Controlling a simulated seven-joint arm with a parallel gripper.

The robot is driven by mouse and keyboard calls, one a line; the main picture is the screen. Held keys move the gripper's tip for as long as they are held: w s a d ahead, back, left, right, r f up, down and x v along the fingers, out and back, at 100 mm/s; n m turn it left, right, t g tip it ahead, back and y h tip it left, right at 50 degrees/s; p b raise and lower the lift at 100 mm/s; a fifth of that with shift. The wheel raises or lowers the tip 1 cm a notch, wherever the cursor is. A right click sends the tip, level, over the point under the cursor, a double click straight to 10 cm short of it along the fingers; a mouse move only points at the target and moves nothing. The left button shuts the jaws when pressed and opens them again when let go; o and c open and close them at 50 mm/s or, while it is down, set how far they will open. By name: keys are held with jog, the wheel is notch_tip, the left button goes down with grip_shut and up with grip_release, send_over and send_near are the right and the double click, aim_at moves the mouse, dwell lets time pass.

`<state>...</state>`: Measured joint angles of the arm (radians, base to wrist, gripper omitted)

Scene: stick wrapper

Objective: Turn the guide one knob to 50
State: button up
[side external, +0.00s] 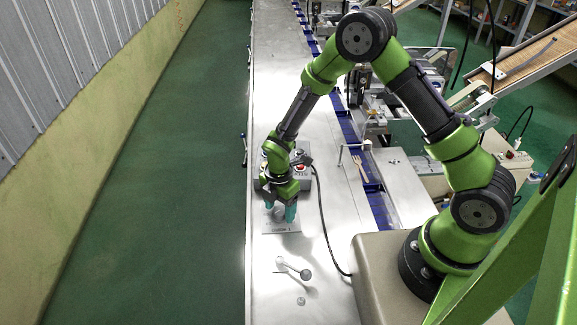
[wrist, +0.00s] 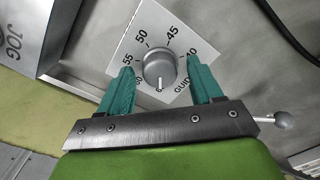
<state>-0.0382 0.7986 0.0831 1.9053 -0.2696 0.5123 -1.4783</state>
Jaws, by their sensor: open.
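The guide one knob (wrist: 160,68) is a round grey knob on a white dial plate (wrist: 125,38). Marks 55, 50, 45 and 40 show around its far side. A white pointer on the knob faces down the wrist view, away from the 50 mark, near partly hidden lettering. My gripper (wrist: 160,72) is open, with one teal finger on each side of the knob and gaps showing between. In the side view my gripper (side external: 280,212) points down over the plate, and the knob is hidden there.
A grey control box (side external: 302,178) with a red button stands just behind my gripper; its JOG label shows in the wrist view. A lever with a round grey end (side external: 305,274) lies nearer the camera. A black cable (side external: 327,230) runs along the right. The metal table's left is clear.

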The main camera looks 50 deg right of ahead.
jog(key=shift+c, duration=0.5)
jog(key=c, duration=1)
jog(key=shift+o, duration=0.2)
